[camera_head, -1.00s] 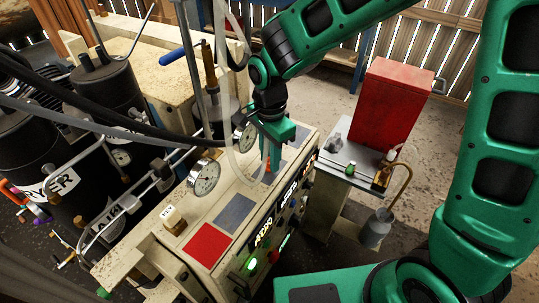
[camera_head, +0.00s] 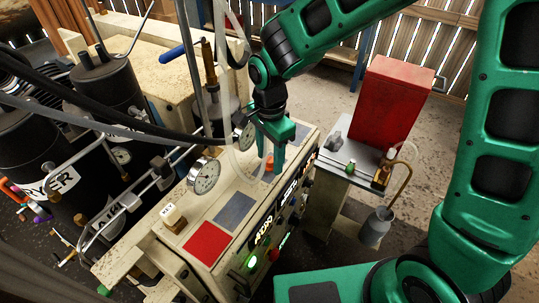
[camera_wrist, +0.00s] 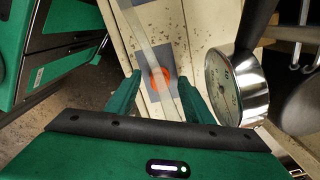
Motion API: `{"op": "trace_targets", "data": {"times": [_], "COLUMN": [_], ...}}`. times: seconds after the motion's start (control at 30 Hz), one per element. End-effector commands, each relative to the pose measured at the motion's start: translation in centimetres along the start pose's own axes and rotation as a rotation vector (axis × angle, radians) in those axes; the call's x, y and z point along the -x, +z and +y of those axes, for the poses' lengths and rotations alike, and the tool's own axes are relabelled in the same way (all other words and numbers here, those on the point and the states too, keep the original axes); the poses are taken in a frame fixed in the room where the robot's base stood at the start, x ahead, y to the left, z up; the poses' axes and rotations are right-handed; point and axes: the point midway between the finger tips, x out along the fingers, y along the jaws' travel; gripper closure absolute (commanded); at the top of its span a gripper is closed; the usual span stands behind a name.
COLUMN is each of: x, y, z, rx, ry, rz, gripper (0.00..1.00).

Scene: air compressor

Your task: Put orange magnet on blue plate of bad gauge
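The orange magnet (camera_wrist: 157,80) is a round disc lying on a blue-grey plate (camera_wrist: 148,68) and overlapping its lower right part in the wrist view. In the head view the magnet (camera_head: 269,169) shows low between my fingers. My gripper (camera_wrist: 160,100) is open above it, one finger on each side and apart from it. My gripper (camera_head: 271,160) hangs over the panel top beside the far gauge (camera_head: 243,136). The same gauge (camera_wrist: 222,88) shows in the wrist view. A nearer gauge (camera_head: 204,176) stands by another blue-grey plate (camera_head: 234,212). Which gauge is bad I cannot tell.
A clear hose (camera_head: 236,100) hangs close to my gripper and crosses the magnet's plate in the wrist view. A red plate (camera_head: 208,243) lies at the panel's near end. A red box (camera_head: 391,100) stands on a side table to the right.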

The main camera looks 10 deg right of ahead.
Motion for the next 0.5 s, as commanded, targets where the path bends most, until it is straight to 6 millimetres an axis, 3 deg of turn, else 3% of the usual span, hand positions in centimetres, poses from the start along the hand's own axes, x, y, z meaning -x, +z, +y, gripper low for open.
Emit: {"op": "trace_targets", "data": {"times": [0.27, 0.5], "x": [0.8, 4.8], "y": [0.0, 0.0], "z": [-0.1, -0.2], "rx": [0.000, 0.000], "ry": [-0.003, -0.005], "rz": [0.000, 0.000], "gripper": [0.53, 0.53]}}
